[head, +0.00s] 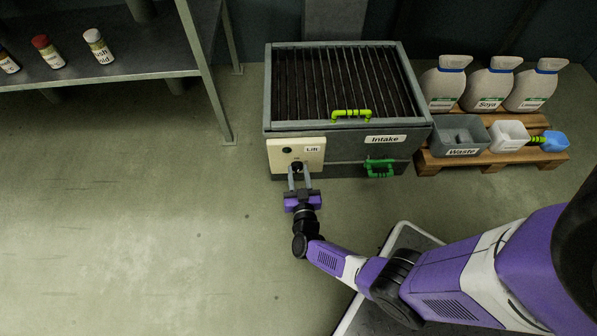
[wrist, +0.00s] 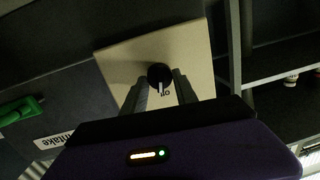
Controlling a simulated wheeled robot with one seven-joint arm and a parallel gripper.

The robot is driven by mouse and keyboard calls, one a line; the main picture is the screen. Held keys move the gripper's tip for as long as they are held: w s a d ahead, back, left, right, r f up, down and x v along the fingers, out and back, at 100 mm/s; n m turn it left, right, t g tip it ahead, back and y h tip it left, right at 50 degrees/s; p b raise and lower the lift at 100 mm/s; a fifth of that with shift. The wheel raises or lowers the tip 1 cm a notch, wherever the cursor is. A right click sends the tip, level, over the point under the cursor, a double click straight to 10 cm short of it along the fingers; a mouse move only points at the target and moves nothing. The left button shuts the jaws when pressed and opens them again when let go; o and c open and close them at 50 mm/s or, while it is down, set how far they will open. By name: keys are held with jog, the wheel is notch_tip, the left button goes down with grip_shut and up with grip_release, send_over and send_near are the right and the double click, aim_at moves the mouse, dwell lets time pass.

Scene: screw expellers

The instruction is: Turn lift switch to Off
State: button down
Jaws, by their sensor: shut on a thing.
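The lift switch is a black round knob (head: 297,166) on a cream panel (head: 284,153) labelled "Lift", at the front left of the grey intake box (head: 347,145). In the wrist view the knob (wrist: 160,74) shows a white pointer mark, with small dark lettering beside it that is too blurred to read surely. My gripper (head: 298,175) is at the panel, its two grey fingers closed on either side of the knob. The fingers (wrist: 160,88) hide part of the panel around it.
The intake box has a barred top, a lime handle (head: 351,115) and a green handle (head: 379,167). A wooden pallet (head: 489,163) with jugs and a waste bin (head: 460,137) stands right. A metal shelf (head: 110,70) stands left. The floor in front is clear.

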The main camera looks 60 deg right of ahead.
jog(key=shift+a+n, duration=0.1)
jog(key=shift+n, duration=1.1)
jog(key=shift+p, duration=0.3)
jog(key=c, duration=1)
grip_release()
jog(key=shift+o, duration=0.2)
jog(key=p+v, duration=0.2)
jog(key=v, duration=0.5)
jog(key=shift+s+a, duration=0.2)
jog(key=shift+a, duration=0.1)
